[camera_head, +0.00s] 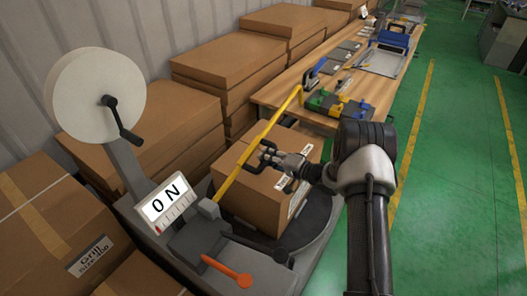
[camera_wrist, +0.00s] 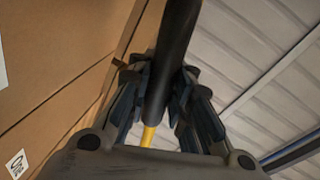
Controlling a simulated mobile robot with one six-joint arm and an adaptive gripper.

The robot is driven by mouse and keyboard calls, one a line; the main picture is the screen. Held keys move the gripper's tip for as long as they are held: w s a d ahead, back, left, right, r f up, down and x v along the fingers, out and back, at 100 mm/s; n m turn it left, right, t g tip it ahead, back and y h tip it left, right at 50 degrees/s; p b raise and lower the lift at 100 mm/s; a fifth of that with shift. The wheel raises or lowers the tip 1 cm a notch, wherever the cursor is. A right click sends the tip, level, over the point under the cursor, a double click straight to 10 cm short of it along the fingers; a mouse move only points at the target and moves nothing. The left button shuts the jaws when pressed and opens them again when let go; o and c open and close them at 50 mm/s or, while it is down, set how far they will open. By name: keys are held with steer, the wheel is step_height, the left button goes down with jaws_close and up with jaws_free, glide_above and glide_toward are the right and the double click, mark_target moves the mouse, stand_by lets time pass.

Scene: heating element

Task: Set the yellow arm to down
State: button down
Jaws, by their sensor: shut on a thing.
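The yellow arm (camera_head: 252,148) is a long bar slanting up and away from the grey machine, in front of the carton in the head view. My gripper (camera_head: 266,157) is at the middle of its length, near the carton's top edge. In the wrist view my gripper (camera_wrist: 160,105) is shut around a black rod (camera_wrist: 176,50), which looks like a handle of the yellow arm. A short yellow piece (camera_wrist: 148,136) shows below it between the fingers. The exact contact is hard to see in the head view.
The carton (camera_head: 262,195) stands on a dark round turntable (camera_head: 310,225). The grey machine has an ON sign (camera_head: 166,203), an orange lever (camera_head: 228,271) and a white roll (camera_head: 90,95). A workbench (camera_head: 275,92) with tools lies behind. Green floor (camera_head: 455,190) is clear at right.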

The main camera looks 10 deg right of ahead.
steer(key=f+m, duration=0.1)
steer(key=f, duration=0.1)
steer(key=f+b, duration=0.1)
steer(key=f, duration=0.1)
steer(key=d+f+m, duration=0.1)
steer(key=f, duration=0.1)
steer(key=shift+w+f+m+g+b, duration=0.2)
steer(key=shift+f+m+g+b, duration=0.1)
steer(key=shift+g+b, duration=0.1)
steer(key=c, duration=1.6)
jaws_free()
steer(key=shift+s+r+y, duration=0.1)
steer(key=shift+r+y, duration=0.1)
steer(key=shift+y, duration=0.1)
steer(key=shift+o, duration=0.8)
steer(key=v, duration=1.1)
steer(key=shift+s+d, duration=0.25)
steer(key=shift+s, duration=0.1)
